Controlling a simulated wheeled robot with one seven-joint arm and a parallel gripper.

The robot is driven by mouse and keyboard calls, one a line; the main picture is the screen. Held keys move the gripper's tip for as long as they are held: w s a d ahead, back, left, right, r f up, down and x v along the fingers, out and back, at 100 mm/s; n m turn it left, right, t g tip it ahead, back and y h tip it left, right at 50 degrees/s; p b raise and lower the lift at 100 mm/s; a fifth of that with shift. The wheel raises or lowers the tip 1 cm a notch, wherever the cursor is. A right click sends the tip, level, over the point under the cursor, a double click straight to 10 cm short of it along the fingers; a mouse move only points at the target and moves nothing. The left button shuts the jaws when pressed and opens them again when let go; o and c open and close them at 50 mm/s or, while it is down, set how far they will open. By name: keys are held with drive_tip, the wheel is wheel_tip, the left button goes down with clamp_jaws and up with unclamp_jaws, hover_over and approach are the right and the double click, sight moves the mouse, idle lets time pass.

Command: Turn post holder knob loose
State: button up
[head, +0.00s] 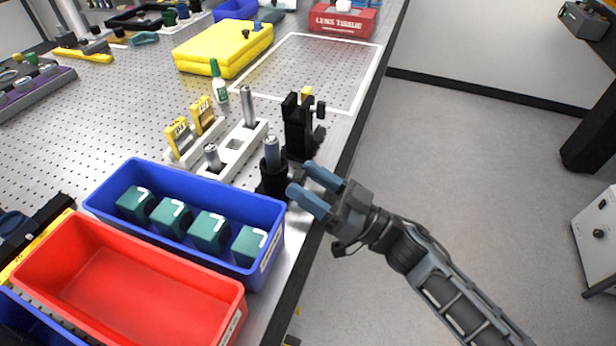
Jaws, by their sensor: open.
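The post holder (272,182) is a black upright cylinder near the table's right edge, with a silver post (271,150) standing in its top. Its knob cannot be made out clearly; my fingers are close to the holder's right side and may hide it. My gripper (307,195) comes in from the lower right, just right of the post holder. Its two blue-grey fingertips point left towards the holder. The jaws are open and I see nothing between them. Whether a fingertip touches the holder cannot be told from this view.
A black mount (298,128) stands just behind the holder. A white rack (243,145) with posts is to the left. A blue bin (110,212) with green blocks and an empty red bin (130,285) are in front left. Floor (480,180) is clear at right.

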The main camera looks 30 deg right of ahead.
drive_tip(key=shift+w+a+r, duration=0.1)
drive_tip(key=shift+w, duration=0.15)
drive_tip(key=c, duration=1)
drive_tip(key=shift+c, duration=0.2)
